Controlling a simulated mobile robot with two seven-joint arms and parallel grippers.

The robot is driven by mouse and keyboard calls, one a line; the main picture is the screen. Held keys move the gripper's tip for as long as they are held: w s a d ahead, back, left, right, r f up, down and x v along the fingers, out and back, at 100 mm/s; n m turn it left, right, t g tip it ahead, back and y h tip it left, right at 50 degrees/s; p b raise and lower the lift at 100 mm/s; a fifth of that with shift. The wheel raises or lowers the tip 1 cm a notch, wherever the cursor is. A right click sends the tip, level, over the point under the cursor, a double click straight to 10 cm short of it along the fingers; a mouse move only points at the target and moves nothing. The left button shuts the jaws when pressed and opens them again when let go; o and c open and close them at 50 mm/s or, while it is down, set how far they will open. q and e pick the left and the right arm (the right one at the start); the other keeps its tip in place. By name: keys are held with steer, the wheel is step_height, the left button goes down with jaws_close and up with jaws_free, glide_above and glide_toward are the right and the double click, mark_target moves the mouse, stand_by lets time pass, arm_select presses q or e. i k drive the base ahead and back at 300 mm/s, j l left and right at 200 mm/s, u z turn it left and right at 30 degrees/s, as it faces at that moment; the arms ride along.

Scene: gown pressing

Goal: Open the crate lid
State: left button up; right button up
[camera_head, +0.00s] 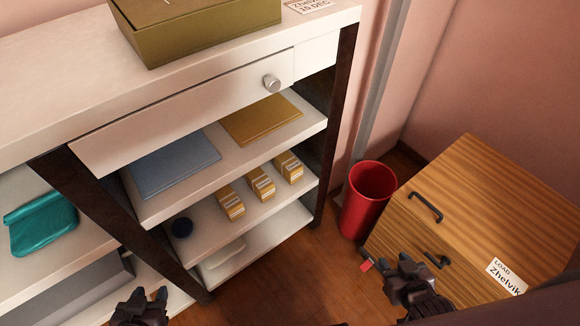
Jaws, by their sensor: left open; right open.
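The wooden crate (545,262) stands on the floor at the right. Its lid (485,185) looks shut and has a black bar handle (426,207) near its left edge. A dark fitting (437,260) and a white label reading "LOAD Zhelvik" (507,276) are on the crate's front. My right gripper (407,270) is open and empty, in front of the crate's lower left part and below the handle, and hides some of the front. My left gripper (142,302) is open and empty at the bottom left, away from the crate.
A red bin (368,199) stands close to the crate's left side. A small red tag (366,265) shows beside my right gripper. A white shelf unit (200,102) with an olive box (198,28) on top fills the left. Some wooden floor (290,270) is clear between.

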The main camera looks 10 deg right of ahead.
mark_target(517, 233)
steer(key=z, duration=1.9)
